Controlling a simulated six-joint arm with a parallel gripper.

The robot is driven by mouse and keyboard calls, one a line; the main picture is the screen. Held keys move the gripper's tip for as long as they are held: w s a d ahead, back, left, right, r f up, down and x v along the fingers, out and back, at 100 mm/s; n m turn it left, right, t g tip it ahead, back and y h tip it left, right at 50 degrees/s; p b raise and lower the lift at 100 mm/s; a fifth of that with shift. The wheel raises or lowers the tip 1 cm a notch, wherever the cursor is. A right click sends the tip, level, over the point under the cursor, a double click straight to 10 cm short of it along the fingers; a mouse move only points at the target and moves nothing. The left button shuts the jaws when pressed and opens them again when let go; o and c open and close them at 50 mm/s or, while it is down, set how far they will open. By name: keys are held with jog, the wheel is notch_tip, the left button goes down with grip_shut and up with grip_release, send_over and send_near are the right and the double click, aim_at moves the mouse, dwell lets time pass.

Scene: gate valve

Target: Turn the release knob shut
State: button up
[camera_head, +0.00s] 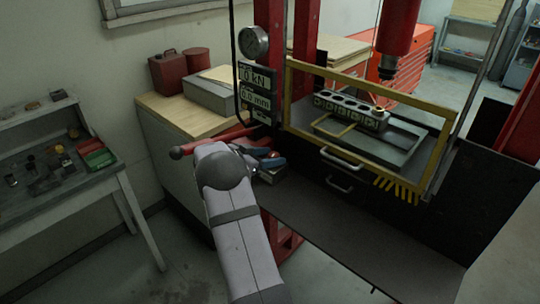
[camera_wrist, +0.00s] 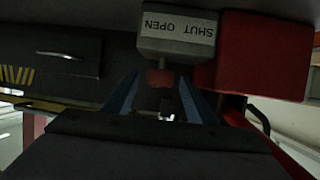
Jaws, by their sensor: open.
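A small red knob (camera_wrist: 160,77) shows in the wrist view under a grey block with a white label (camera_wrist: 178,27) reading SHUT and OPEN, upside down in this view. My gripper (camera_wrist: 159,88) is open, its two blue fingers apart on either side below the knob. I see no finger closed on it, and I cannot tell whether the fingertips reach around it. In the head view my gripper (camera_head: 268,160) is at the left front of the press, beside the red pump handle. The knob is hidden there behind my arm.
A red pump body (camera_wrist: 262,55) lies right of the labelled block in the wrist view. A yellow-framed guard (camera_head: 367,122) closes off the press bed, with a holed block (camera_head: 350,111) inside. A wooden-topped cabinet (camera_head: 190,115) stands left of the press.

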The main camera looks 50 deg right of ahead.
jog(key=c, duration=1)
jog(key=shift+c, duration=0.2)
jog(key=shift+w+r+m+g+p, duration=0.15)
jog(key=shift+m+g+p, duration=0.15)
jog(key=shift+p, duration=0.25)
jog(key=shift+g+p, duration=0.3)
jog(key=shift+m, duration=0.4)
jog(key=shift+g, duration=0.3)
jog(key=o, duration=1)
